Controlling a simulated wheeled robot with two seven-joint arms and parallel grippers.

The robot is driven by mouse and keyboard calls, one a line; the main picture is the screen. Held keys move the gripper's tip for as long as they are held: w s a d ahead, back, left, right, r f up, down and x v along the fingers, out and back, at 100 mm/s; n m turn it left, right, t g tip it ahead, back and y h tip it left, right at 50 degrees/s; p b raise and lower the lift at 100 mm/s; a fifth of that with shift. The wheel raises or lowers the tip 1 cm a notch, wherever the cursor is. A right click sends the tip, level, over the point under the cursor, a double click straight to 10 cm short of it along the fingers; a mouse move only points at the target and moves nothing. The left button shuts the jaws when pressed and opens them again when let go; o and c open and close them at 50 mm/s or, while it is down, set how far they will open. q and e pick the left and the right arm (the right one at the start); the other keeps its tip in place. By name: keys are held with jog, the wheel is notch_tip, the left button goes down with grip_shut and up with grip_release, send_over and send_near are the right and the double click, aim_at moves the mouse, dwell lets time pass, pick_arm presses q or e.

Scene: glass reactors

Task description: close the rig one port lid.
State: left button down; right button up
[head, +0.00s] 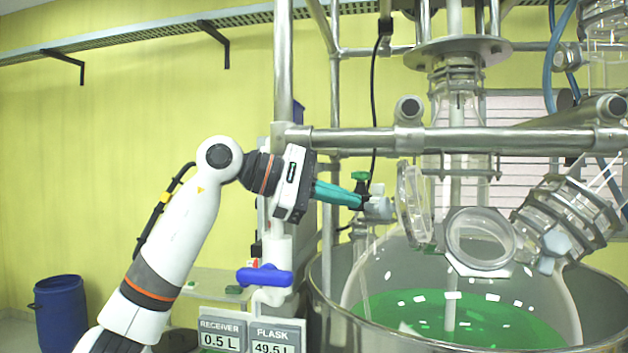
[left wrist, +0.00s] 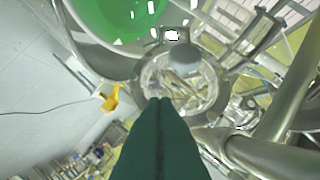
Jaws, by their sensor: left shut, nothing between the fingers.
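The port lid (head: 412,204) is a clear round disc in a metal rim. It stands open, nearly upright, at the left of the round port (head: 480,240) on the big glass flask. My left gripper (head: 360,201) is shut and empty, its teal fingers pointing right toward the lid's outer side. A grey knob-like piece (head: 378,208) shows between the fingertips and lid; I cannot tell whether they touch. In the left wrist view, the shut fingers (left wrist: 160,102) point at a clear round glass part (left wrist: 182,84), seemingly the lid. My right gripper is not in view.
A steel bar (head: 360,141) crosses above the lid. Green liquid (head: 450,318) fills the flask's lower part, inside a steel vessel (head: 600,310). A blue-handled valve (head: 264,276) stands below my left wrist. A clamped glass neck (head: 565,222) is right of the port.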

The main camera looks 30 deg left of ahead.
aim_at(401, 202)
pick_arm(q)
jog(key=d, duration=0.1)
jog(key=d+p, duration=0.1)
jog(key=d, duration=0.1)
jog(key=w+d, duration=0.1)
jog(key=d, duration=0.1)
jog(key=shift+r+p, duration=0.2)
jog(key=shift+p, duration=0.15)
jog(key=shift+d, duration=0.15)
jog(key=shift+w, duration=0.1)
